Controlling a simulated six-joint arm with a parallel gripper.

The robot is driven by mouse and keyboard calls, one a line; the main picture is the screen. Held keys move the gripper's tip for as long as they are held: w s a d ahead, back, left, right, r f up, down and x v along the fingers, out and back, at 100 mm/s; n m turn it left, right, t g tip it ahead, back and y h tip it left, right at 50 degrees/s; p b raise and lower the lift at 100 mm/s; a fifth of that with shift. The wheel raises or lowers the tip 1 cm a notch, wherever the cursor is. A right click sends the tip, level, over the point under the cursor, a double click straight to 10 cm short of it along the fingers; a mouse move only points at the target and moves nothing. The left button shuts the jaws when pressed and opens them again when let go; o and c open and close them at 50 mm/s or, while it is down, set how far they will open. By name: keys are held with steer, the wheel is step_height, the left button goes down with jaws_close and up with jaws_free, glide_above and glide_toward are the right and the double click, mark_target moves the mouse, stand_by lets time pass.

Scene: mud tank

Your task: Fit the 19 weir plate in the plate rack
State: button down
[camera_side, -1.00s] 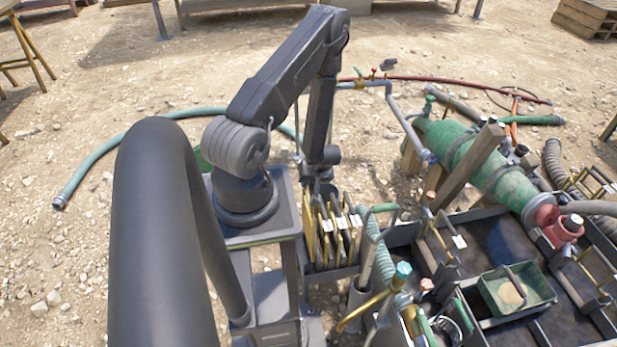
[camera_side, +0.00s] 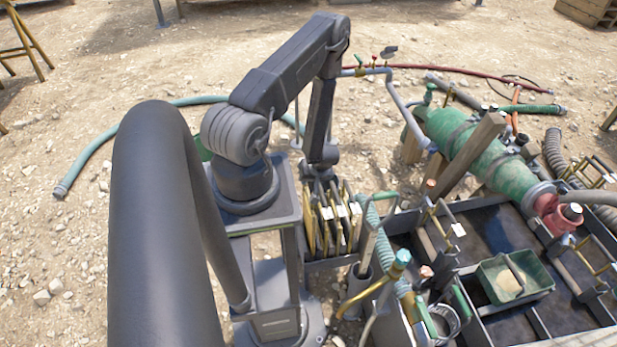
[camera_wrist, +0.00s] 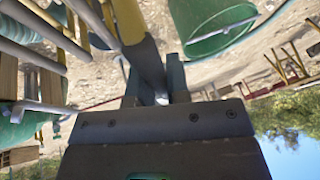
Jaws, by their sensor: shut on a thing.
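My gripper (camera_side: 319,182) is low at the left part of the plate rack (camera_side: 322,264), in the side view. In the wrist view its jaws (camera_wrist: 156,88) are shut on a dark grey bar (camera_wrist: 146,62) that runs up to a yellow part. I take this to be the weir plate, but no number is readable. Several yellow-edged plates (camera_side: 341,232) with small white labels stand upright in the rack. The arm hides the held plate's upper part in the side view, so I cannot tell how deep it sits.
A green-wrapped hose (camera_side: 377,240) and a brass pipe (camera_side: 378,298) stand close right of the rack. Further right are a dark tank (camera_side: 487,235), a green box (camera_side: 515,283) and a large green cylinder (camera_side: 478,157). Open gravel (camera_side: 200,60) lies behind.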

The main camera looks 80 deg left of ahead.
steer(key=shift+f, duration=0.1)
steer(key=shift+f, duration=4.7)
steer(key=c, duration=1)
jaws_free()
steer(key=v, duration=1.4)
